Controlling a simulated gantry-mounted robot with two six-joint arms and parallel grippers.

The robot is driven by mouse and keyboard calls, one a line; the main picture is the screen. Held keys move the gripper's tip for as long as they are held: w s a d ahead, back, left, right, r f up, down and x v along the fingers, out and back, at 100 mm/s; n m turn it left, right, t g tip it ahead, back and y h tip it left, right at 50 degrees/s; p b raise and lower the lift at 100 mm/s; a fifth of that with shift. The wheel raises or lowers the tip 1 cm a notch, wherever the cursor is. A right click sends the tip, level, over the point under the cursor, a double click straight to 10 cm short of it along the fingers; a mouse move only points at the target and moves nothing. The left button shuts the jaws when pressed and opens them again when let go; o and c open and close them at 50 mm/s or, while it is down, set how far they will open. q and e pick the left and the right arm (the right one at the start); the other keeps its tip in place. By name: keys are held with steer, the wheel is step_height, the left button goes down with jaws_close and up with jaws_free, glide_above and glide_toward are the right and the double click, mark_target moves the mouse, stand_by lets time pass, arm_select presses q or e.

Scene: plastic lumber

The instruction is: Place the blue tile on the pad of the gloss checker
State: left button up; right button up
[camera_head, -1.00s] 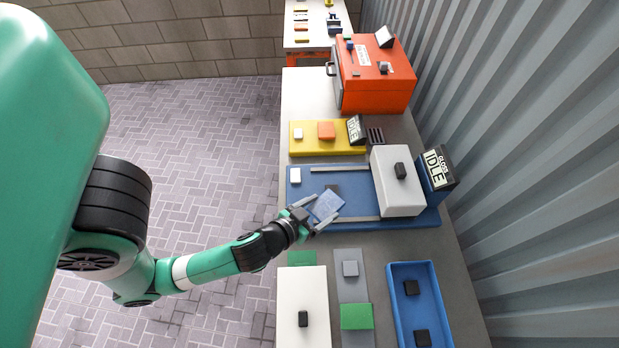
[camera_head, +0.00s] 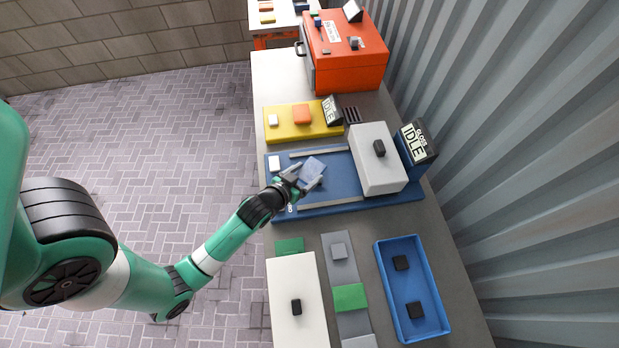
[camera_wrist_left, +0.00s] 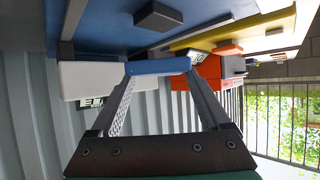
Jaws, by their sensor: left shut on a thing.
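My left gripper (camera_head: 307,177) is shut on the blue tile (camera_head: 313,167), a thin flat square, and holds it over the blue base of the gloss checker (camera_head: 335,199). In the left wrist view the tile (camera_wrist_left: 160,66) spans between the two fingertips, seen edge-on. The small dark pad (camera_wrist_left: 158,15) shows between the rails in the wrist view, with a gap between it and the tile. My right gripper is not in view.
A yellow device (camera_head: 288,134) with an orange tile lies behind the checker, and a red-orange box (camera_head: 345,68) stands farther back. A white lidded block (camera_head: 291,280), a grey strip with a green tile (camera_head: 350,297) and a blue tray (camera_head: 428,290) are in front. A corrugated wall bounds the right.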

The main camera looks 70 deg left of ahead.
mark_target(309, 177)
arm_select(q)
steer(key=shift+w+a+f, duration=0.3)
steer(key=shift+w+f, duration=0.05)
steer(key=shift+f, duration=0.2)
steer(key=shift+w+a+f, duration=0.3)
steer(key=shift+f, duration=0.2)
steer(key=shift+w+a+f+b, duration=0.1)
steer(key=shift+f+b, duration=0.2)
step_height(309, 177, down, 3)
steer(key=shift+f+b, duration=0.1)
steer(key=shift+b, duration=0.5)
steer(key=o, duration=1)
steer(key=shift+f, duration=0.1)
steer(key=shift+c, duration=0.2)
steer(key=shift+o, duration=1.4)
